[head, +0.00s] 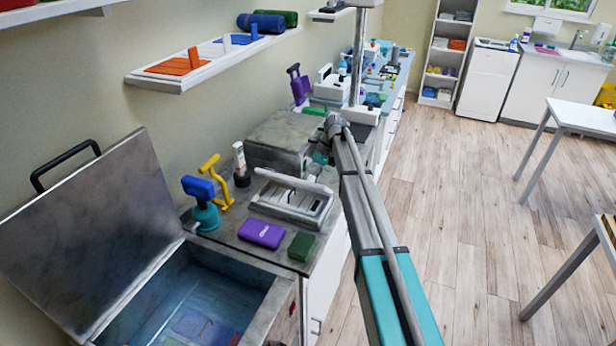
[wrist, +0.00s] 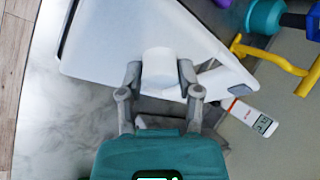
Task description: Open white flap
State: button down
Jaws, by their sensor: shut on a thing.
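The white flap (wrist: 115,35) fills the upper middle of the wrist view as a broad pale panel with a short round white knob (wrist: 160,66). My gripper (wrist: 160,78) has one finger on each side of the knob and is shut on it. In the head view, the flap seems to be the white upper edge (head: 292,181) of a low grey-white unit (head: 287,203) on the counter. It looks raised from the unit; how far is hard to tell.
The grey box (head: 279,138) stands just behind the unit. A purple box (head: 261,233), a green block (head: 301,246), a yellow tool (head: 216,182) and a white bottle (head: 240,160) are close by. An open-lidded tank (head: 255,262) is nearer.

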jog(key=shift+c, duration=1.3)
grip_release()
jog(key=shift+a+f, duration=0.1)
jog(key=s+d+f+m+t+h, duration=0.1)
jog(key=s+d, duration=0.3)
jog(key=s, duration=0.7)
jog(key=s+d+f+t+h, duration=0.1)
jog(key=s+d, duration=0.3)
jog(key=s, duration=0.7)
jog(key=s+d+f+m+t+h, duration=0.1)
jog(key=s+d+h, duration=0.2)
jog(key=s, duration=0.8)
jog(key=shift+d+m+t, duration=0.3)
jog(key=shift+d+t, duration=0.1)
jog(key=shift+d, duration=0.2)
jog(key=shift+s, duration=0.1)
